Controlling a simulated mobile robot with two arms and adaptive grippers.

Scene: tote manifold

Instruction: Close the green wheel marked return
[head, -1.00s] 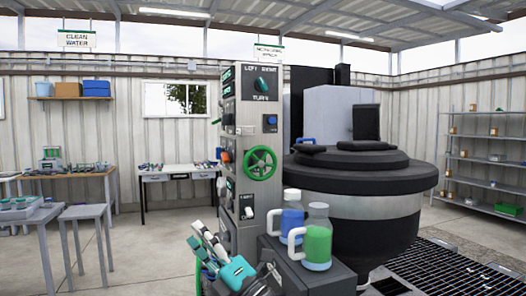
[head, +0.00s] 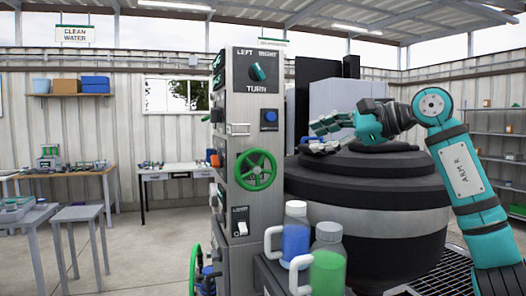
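A green wheel (head: 256,169) with spokes is on the front of a tall grey control panel (head: 240,205), below the knob and blue button. I cannot read the word return on it. Another green ring (head: 195,270), partly cut off, shows low at the panel's left side; I cannot tell if it is a wheel. My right gripper (head: 320,133) is right of and above the green wheel, in front of the black round machine. Its fingers are spread, and it is empty and clear of the wheel. My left gripper is not in view.
A black round machine (head: 370,215) stands right of the panel. A blue bottle (head: 296,238) and a green bottle (head: 327,268) stand in front of it, low and near the wheel. A grey table (head: 75,214) is at left; open floor lies between it and the panel.

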